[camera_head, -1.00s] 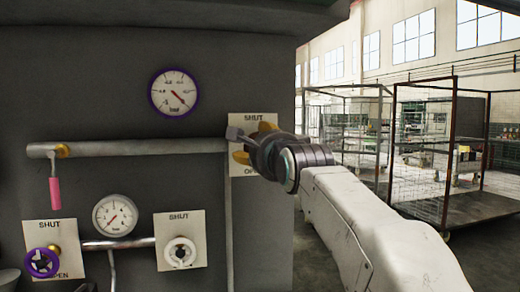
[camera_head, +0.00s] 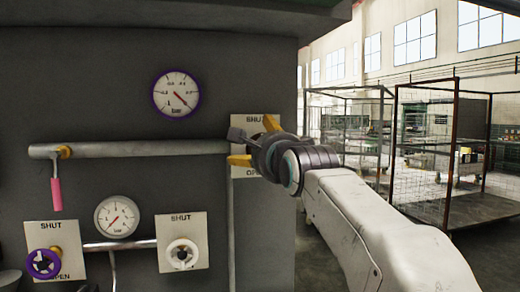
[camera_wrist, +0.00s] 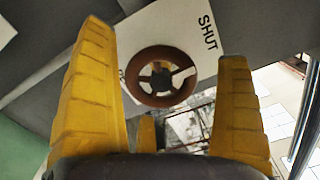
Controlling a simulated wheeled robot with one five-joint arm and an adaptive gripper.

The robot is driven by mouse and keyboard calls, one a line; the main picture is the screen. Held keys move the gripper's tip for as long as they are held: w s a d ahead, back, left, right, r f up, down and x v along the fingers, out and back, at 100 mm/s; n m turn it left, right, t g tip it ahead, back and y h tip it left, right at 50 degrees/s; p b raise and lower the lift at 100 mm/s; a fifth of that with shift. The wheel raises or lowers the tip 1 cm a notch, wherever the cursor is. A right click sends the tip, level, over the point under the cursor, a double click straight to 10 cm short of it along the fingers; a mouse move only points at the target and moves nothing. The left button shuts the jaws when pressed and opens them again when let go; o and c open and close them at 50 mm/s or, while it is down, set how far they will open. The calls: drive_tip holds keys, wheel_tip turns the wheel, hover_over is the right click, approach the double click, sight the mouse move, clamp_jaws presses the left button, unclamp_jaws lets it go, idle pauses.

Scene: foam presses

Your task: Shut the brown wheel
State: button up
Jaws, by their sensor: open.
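The brown wheel (camera_wrist: 161,77) shows in the wrist view, in front of a white plate (camera_wrist: 207,45) with the word SHUT on it. In the head view my gripper (camera_head: 250,148) is in front of the same plate (camera_head: 246,119), where SHUT reads at the top and part of OPEN shows below. There my gripper hides the wheel.
A purple wheel (camera_head: 43,263) and a white wheel (camera_head: 182,253) sit on lower plates at the left. A pink-handled lever (camera_head: 56,194) hangs from a pipe (camera_head: 140,148). Two gauges (camera_head: 176,94) (camera_head: 117,216) are on the grey panel. Wire cages (camera_head: 420,150) stand at the right.

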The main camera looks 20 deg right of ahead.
drive_tip(key=s, duration=1.1)
drive_tip(key=shift+s, duration=0.2)
